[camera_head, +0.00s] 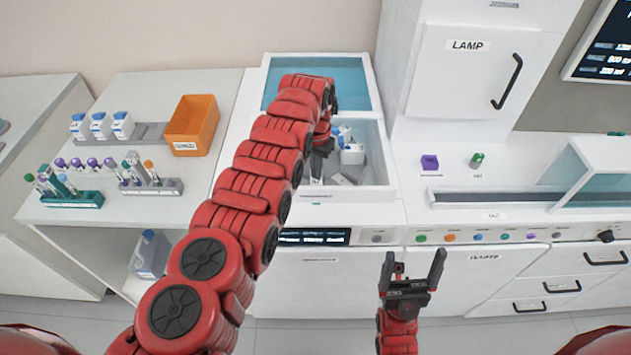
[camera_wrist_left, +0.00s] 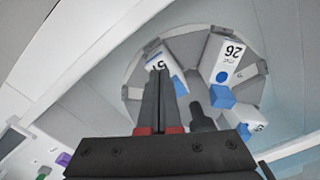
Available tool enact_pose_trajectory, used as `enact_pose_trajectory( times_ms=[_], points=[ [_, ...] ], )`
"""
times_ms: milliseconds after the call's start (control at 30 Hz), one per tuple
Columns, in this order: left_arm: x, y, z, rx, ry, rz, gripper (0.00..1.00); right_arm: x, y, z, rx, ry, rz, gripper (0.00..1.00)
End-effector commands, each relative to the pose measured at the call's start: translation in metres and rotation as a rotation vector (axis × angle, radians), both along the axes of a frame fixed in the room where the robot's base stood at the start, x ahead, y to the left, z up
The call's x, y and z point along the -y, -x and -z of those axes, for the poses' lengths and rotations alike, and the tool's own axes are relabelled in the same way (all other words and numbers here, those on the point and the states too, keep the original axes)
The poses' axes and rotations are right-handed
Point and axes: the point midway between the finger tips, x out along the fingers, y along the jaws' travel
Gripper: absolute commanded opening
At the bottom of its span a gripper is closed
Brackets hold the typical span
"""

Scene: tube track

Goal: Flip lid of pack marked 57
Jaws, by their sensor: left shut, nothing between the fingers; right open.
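In the left wrist view, a white pack (camera_wrist_left: 157,63) with a blue part stands in a round grey carousel (camera_wrist_left: 133,92). Its label starts with 5; the second digit is partly hidden and looks like 7 or 1. My left gripper (camera_wrist_left: 168,72) is shut and empty, its fingertips over or against this pack; contact is unclear. Beside it are a pack marked 26 (camera_wrist_left: 231,52) with a blue lid and a third pack (camera_wrist_left: 257,126), its label hard to read. In the head view, my left gripper (camera_head: 317,176) reaches into the open well. My right gripper (camera_head: 414,260) is open and empty before the cabinets.
The well's white rim (camera_head: 392,160) surrounds the carousel, with a raised clear blue cover (camera_head: 350,72) behind. An orange bin (camera_head: 192,124), several small packs (camera_head: 100,125) and tube racks (camera_head: 72,199) stand on the left bench.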

Motion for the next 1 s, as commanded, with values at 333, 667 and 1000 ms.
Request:
enact_pose_trajectory(
  times_ms=[333,667,1000],
  points=[
    [0.0,-0.001,-0.001,0.001,0.001,0.0,0.0,0.0,0.0,0.01,0.0,0.0,0.0,0.87],
    [0.0,-0.001,-0.004,-0.001,-0.001,0.0,0.0,0.0,0.0,0.015,0.0,0.0,0.0,0.87],
    [0.0,-0.002,-0.005,0.0,0.0,0.0,0.0,0.0,0.0,0.014,0.0,0.0,0.0,0.87]
  ],
)
